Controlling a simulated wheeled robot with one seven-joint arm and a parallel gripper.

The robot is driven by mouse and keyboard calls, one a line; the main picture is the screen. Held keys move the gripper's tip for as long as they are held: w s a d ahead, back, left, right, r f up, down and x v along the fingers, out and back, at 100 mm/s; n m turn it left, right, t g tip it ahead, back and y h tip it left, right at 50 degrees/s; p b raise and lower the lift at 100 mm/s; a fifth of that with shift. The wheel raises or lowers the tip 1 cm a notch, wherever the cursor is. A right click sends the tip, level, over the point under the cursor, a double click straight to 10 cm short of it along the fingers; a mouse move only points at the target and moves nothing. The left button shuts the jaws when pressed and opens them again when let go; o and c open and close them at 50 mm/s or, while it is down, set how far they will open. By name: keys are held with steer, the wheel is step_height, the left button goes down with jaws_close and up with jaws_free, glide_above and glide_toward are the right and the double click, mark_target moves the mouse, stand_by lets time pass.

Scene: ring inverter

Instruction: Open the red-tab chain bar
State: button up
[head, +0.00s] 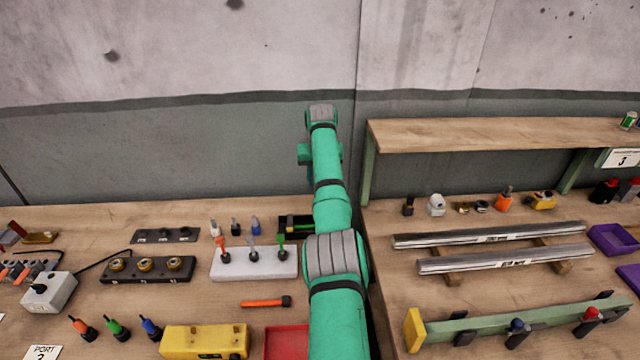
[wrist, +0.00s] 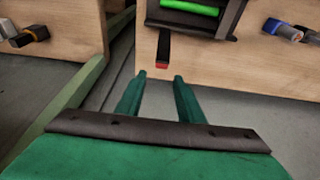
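My gripper (wrist: 160,77) has its two green fingers apart with nothing between them. In the wrist view a short dark bar with a red tip (wrist: 163,65) lies at the wooden table's edge, just beyond the fingertips; I see no contact. The arm hides that spot in the head view. A green bar (head: 475,328) with dark clips and a yellow end lies on the right table in the head view. It carries a red tab (head: 591,313) and a blue one. I cannot tell which is the chain bar. My fingers do not show in the head view.
A black tray with a green cylinder (wrist: 190,10) is beside the red-tipped bar. A blue-ended tool (wrist: 283,30) is to its right. A gap (wrist: 110,60) separates the two tables. Two metal rails (head: 490,234) and a wooden shelf (head: 480,133) are at the right table.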

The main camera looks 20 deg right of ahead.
steer(key=v, duration=0.8)
steer(key=shift+r, duration=0.4)
steer(key=shift+s+f, duration=0.1)
